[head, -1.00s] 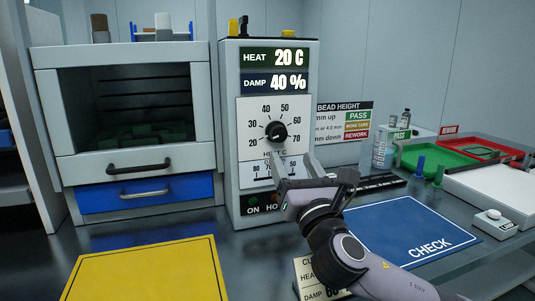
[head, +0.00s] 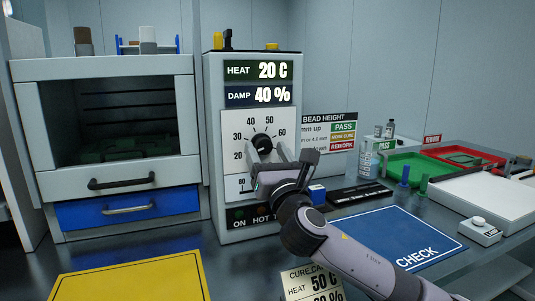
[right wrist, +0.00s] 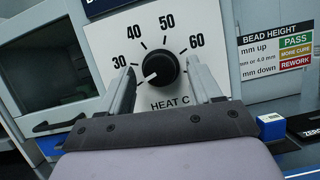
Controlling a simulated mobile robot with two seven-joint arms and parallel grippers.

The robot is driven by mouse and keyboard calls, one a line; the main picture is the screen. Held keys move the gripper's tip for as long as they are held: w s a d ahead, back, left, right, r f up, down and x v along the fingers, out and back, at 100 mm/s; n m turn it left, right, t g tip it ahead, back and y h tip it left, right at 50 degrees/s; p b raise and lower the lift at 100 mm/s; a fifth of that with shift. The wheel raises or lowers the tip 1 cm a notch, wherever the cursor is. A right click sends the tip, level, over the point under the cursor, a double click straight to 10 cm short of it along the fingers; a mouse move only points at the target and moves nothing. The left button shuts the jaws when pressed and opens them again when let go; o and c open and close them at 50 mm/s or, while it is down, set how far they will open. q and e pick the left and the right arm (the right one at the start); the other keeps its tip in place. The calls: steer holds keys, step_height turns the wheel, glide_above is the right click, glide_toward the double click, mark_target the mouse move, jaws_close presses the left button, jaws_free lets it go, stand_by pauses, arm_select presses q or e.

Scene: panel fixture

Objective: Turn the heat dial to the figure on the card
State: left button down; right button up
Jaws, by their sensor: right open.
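The black heat dial (head: 262,142) sits on a white scale plate marked in tens on the cabinet's front. In the right wrist view the dial (right wrist: 160,69) has its white pointer turned to the lower left, below 30. The display (head: 258,71) reads HEAT 20 C. My right gripper (head: 268,150) is open, its fingers reaching up to either side of the dial; in the wrist view (right wrist: 161,76) gaps show between fingers and knob. The cure card (head: 312,285) reads HEAT 50 C; its lower line is partly cut off. My left gripper is not in view.
The damp display (head: 258,95) reads 40 %. A damp scale below the dial is mostly hidden by my gripper. An oven with a blue drawer (head: 128,208) stands left, a yellow mat (head: 130,280) before it. A blue CHECK mat (head: 395,240) and trays lie right.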

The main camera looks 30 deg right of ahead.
steer(key=c, duration=1)
steer(key=shift+c, duration=0.2)
